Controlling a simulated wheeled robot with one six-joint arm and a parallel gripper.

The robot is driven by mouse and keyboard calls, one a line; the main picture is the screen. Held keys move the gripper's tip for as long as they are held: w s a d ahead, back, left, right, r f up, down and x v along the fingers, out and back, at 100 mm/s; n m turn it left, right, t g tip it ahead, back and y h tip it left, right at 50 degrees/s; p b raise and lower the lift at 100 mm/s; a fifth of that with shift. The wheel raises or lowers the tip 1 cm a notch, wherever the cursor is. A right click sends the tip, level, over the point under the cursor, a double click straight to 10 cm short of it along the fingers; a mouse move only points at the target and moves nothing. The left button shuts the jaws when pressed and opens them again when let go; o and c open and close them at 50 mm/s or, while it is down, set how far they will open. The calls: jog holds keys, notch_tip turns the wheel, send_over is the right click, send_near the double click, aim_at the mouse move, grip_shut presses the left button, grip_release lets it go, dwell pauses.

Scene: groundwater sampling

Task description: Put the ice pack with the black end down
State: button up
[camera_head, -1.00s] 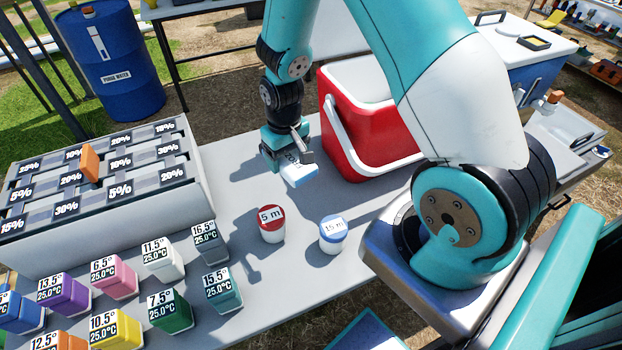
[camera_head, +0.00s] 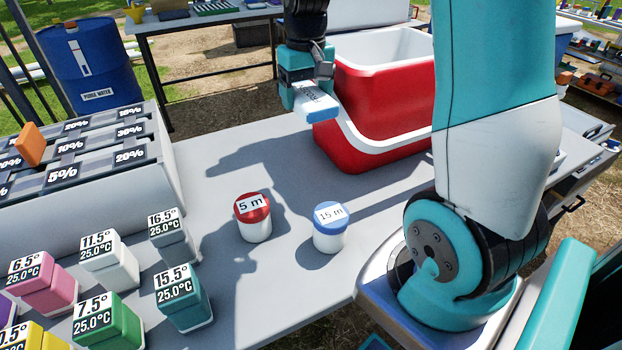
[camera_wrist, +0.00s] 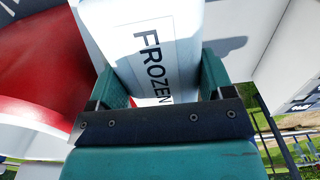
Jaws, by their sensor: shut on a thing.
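My gripper (camera_head: 306,98) is shut on an ice pack (camera_head: 318,107), a pale white and blue block held beside the left wall of the red cooler. The ice pack is clear of the grey table in the head view. In the wrist view the ice pack (camera_wrist: 150,45) sits between the jaws and shows the word FROZEN on a white label. No black end shows on it; part of it is hidden by my gripper. The red cooler (camera_head: 385,115) stands open on the table, with a white rim and a white handle hanging at its front.
On the table (camera_head: 235,160) stand a red-lidded 5 m jar (camera_head: 255,225) and a blue-lidded 15 m jar (camera_head: 330,235). Several labelled colored blocks are at front left. A grey rack (camera_head: 110,190) with percentage labels is at the left. The table between rack and cooler is clear.

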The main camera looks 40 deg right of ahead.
aim_at(308, 185)
notch_tip(308, 185, down, 22)
jog(key=shift+r+b, duration=0.15)
jog(key=shift+b, duration=1.05)
jog(key=o, duration=1.2)
